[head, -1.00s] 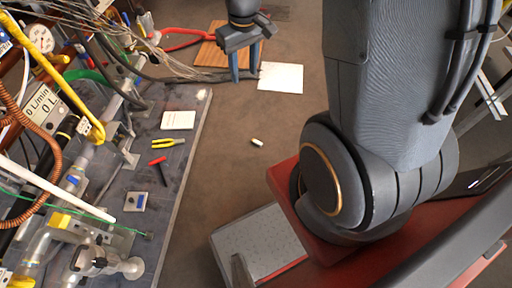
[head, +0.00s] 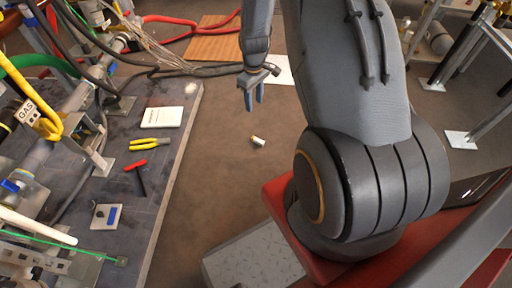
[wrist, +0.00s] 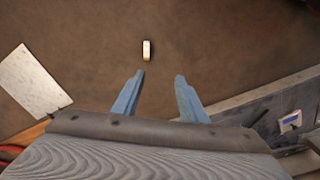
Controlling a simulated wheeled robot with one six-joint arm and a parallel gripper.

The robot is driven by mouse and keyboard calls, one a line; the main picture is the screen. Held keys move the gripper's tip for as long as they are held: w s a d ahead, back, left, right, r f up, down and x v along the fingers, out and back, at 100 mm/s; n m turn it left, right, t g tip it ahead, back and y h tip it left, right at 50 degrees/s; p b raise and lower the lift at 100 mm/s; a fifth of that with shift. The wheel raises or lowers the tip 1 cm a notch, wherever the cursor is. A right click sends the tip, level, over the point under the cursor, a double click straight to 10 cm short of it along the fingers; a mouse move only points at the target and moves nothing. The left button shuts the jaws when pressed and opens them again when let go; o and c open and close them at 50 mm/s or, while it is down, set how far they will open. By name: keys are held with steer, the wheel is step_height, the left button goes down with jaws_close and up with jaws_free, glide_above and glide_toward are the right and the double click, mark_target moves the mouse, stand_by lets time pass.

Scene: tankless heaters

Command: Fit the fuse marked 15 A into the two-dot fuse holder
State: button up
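A small pale cylinder (head: 257,140), which looks like a fuse, lies on the brown floor between the grey bench and my red base. It also shows in the wrist view (wrist: 146,50), ahead of my fingertips, whitish with a yellowish end; any marking is too small to read. My gripper (head: 254,100) has blue fingers and is above the floor, farther back than the fuse. In the wrist view my gripper (wrist: 161,75) is open with nothing between its fingers. I cannot make out a two-dot fuse holder.
The grey bench (head: 150,180) on the left holds yellow-handled pliers (head: 147,143), a red-handled tool (head: 136,170), a white booklet (head: 161,117) and a small plate with a blue patch (head: 106,216). Pipes and cables crowd the far left. The floor around the fuse is clear.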

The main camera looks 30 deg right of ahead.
steer(key=n+b, duration=0.1)
steer(key=b, duration=0.9)
glide_above(260, 141)
step_height(260, 141, down, 23)
steer(key=shift+f+b, duration=2.55)
steer(key=shift+f, duration=1.6)
steer(key=shift+r, duration=0.1)
jaws_close()
step_height(260, 141, up, 10)
steer(key=p, duration=0.5)
